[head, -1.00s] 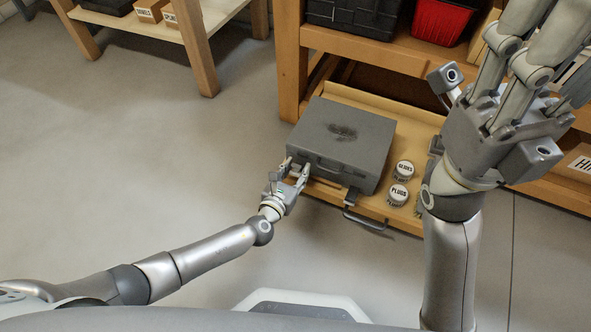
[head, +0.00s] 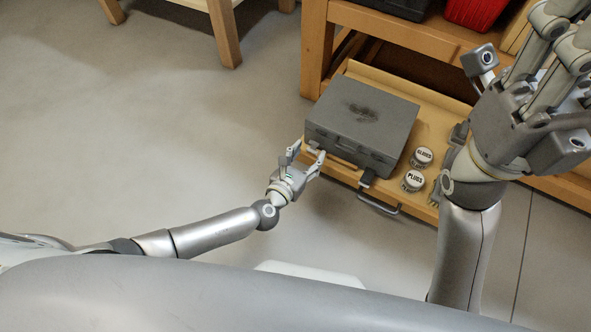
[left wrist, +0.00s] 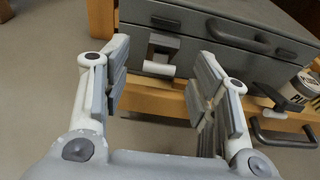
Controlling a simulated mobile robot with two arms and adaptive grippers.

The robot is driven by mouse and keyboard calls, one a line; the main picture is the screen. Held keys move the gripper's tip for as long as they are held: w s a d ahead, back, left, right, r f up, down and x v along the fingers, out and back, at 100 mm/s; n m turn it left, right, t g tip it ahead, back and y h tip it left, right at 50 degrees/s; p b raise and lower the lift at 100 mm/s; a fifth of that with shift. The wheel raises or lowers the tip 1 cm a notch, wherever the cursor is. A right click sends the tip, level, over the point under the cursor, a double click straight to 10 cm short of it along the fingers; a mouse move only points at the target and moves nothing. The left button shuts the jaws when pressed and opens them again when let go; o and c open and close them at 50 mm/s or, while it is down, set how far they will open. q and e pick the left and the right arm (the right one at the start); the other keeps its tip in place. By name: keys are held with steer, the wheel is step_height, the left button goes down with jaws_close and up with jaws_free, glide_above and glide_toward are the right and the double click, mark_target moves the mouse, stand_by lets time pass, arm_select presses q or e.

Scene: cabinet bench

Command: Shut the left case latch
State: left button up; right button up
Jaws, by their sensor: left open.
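The grey case (head: 352,108) sits closed-lidded in the pulled-out drawer in the head view. Its front face (left wrist: 205,48) fills the top of the left wrist view. The left case latch (left wrist: 161,54) hangs out below its catch plate (left wrist: 166,22), with a pale bar at its lower end; it looks unfastened. The right latch (left wrist: 278,97) also sticks out from the front, and shows in the head view (head: 368,178). My left gripper (head: 307,154) is open and empty in front of the left latch, its fingers (left wrist: 163,85) either side of it, apart from it. My right gripper (head: 530,105) is raised, its fingertips cut off.
Two labelled round tins (head: 414,179) stand right of the case in the drawer. The drawer handle (head: 378,203) juts from its front, and the case handle (left wrist: 238,36) lies right of the left latch. The floor (head: 150,150) at left is clear.

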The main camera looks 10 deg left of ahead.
arm_select(q)
steer(key=v, duration=0.8)
steer(key=shift+s, duration=0.2)
